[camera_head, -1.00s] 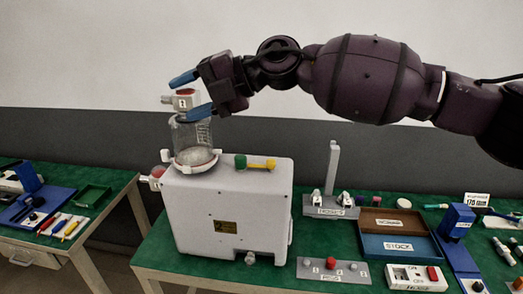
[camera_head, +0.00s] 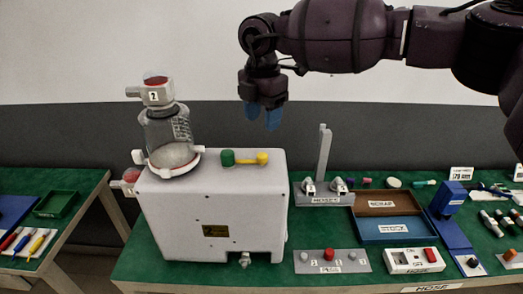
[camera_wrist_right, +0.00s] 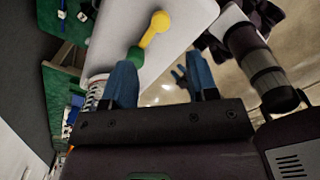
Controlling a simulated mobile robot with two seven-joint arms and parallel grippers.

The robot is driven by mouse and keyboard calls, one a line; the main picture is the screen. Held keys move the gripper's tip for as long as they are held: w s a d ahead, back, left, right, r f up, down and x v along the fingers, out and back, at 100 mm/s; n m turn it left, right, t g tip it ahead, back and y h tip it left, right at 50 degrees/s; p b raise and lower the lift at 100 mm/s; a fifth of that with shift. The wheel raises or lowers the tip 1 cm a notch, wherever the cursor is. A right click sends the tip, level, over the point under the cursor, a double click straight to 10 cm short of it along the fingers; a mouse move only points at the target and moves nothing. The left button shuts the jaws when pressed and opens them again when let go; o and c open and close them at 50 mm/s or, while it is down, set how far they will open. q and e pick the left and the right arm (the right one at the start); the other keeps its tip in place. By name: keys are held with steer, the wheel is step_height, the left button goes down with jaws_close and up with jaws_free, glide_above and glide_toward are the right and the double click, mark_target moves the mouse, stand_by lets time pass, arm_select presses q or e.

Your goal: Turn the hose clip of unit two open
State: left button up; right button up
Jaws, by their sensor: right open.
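The pump unit is a white box (camera_head: 222,215) on the green bench. A clear canister (camera_head: 168,135) stands on its left top, with a white cap (camera_head: 155,92) that has a red top and a numbered label. A green knob (camera_head: 227,158) with a yellow lever (camera_head: 250,160) lies on the top right of the box; they also show in the right wrist view as a yellow lever (camera_wrist_right: 153,30) and green knob (camera_wrist_right: 136,57). My right gripper (camera_head: 262,115) points down, open and empty, above and behind the box's right part, apart from it. My left gripper is not in view.
A grey rack marked HOSES (camera_head: 322,197), a brown tray (camera_head: 382,196) and a blue STOCK tray (camera_head: 394,238) stand right of the box. A grey plate with several knobs (camera_head: 334,269) and a white switch box (camera_head: 400,269) are in front. Another bench is at left.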

mark_target(262, 155)
step_height(262, 155, down, 8)
steer(key=shift+p, duration=0.6)
steer(key=shift+f, duration=0.85)
steer(key=c, duration=0.9)
